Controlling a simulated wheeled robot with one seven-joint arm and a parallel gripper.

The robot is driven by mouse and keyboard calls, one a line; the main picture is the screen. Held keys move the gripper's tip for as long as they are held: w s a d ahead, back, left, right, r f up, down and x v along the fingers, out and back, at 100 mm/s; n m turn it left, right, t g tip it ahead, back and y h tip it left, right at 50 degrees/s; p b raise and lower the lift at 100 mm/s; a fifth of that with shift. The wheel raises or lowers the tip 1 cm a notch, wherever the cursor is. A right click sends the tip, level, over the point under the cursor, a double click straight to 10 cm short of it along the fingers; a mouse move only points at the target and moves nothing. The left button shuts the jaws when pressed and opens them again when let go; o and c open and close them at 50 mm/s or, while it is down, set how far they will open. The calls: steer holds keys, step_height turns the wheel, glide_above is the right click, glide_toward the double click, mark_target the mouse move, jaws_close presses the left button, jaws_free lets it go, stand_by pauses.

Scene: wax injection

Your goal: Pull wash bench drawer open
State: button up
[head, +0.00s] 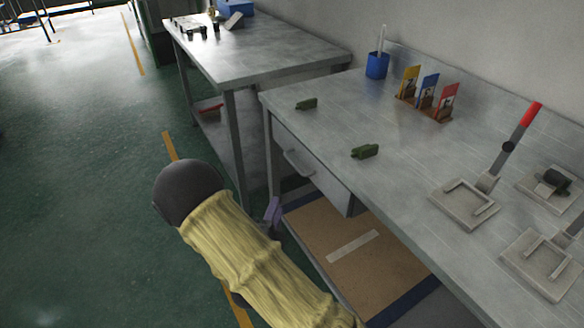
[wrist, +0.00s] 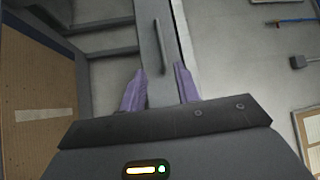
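The wash bench (head: 400,165) is a grey metal table at the right of the head view. Its drawer (head: 325,180) sits under the top at the near left end and looks shut. A bar handle (head: 298,163) is on the drawer front. In the wrist view the handle (wrist: 160,45) runs up the picture ahead of the fingers. My gripper (head: 272,212) is below and in front of the drawer, mostly hidden by my yellow-sleeved arm. In the wrist view its purple fingers (wrist: 161,80) are apart, with the handle's lower end between the tips in the picture and no contact visible.
Two green pieces (head: 365,151) lie on the bench top. Behind them are a blue cup (head: 377,66) and a rack of coloured cards (head: 425,105). Hand presses (head: 465,203) stand at the right. A brown board (head: 350,250) lies below the drawer. The green floor (head: 80,150) at left is clear.

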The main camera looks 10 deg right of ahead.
mark_target(292, 161)
steer(key=x, duration=1.7)
steer(key=shift+w+d, duration=0.15)
steer(key=shift+w, duration=0.05)
steer(key=shift+c, duration=0.2)
jaws_close()
